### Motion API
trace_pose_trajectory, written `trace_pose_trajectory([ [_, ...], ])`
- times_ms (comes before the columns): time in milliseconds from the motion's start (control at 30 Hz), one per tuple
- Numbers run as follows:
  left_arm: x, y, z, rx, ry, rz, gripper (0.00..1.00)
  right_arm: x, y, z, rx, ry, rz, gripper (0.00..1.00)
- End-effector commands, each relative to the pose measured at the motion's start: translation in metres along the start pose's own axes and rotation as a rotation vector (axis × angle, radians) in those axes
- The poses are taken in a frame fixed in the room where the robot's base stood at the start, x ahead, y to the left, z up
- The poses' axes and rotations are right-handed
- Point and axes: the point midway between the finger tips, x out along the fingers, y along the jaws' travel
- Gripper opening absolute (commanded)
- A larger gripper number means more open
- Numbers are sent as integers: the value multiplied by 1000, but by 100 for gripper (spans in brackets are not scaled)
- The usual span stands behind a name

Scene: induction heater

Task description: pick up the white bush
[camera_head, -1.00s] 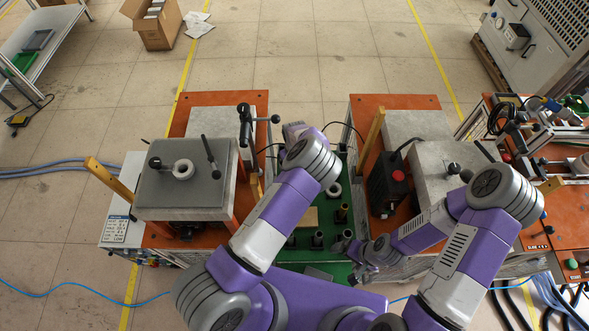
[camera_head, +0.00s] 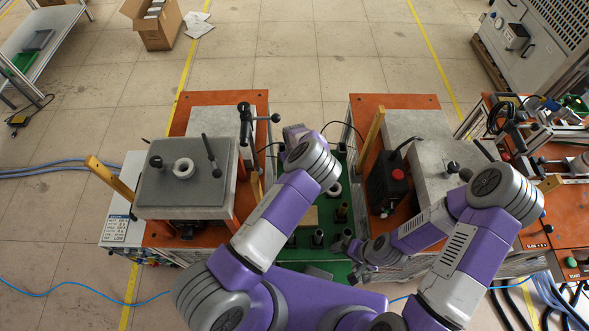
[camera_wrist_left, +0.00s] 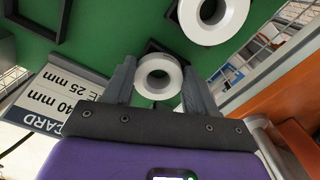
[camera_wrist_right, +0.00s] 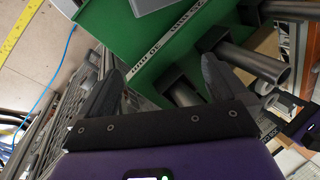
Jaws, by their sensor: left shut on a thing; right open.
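A white bush (camera_wrist_left: 158,59), a short ring with a round hole, sits between the fingers of my left gripper (camera_wrist_left: 158,77) in the left wrist view. The gripper is shut on it, just over the green board. A larger white ring (camera_wrist_left: 214,32) lies close by on the board. In the head view, my left forearm hides the left fingers and the held bush. My right gripper (camera_wrist_right: 160,62) is open and empty near the green board's edge and dark tubes; it also shows in the head view (camera_head: 357,256).
The green board (camera_head: 290,268) lies between two orange-topped stations. The left station carries a grey plate (camera_head: 160,195) with another white ring (camera_head: 175,170). The right one carries a black box with a red button (camera_head: 398,174). Dark upright posts (camera_head: 317,238) stand on the board.

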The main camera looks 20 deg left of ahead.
Motion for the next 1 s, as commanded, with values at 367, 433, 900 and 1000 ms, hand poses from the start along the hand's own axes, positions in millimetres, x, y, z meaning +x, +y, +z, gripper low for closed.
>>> trace_pose_trajectory([
  [367,-27,1,-1,-1,2,4,21,-14,-5,1,0,0,0,100],
  [433,-38,1,0,0,1,3,21,-20,-7,1,0,0,0,100],
  [900,-70,38,46,6,-1,1,21,-34,-13,2,0,0,0,100],
  [1000,-70,56,68,7,0,1,21,-32,-12,2,0,0,0,100],
])
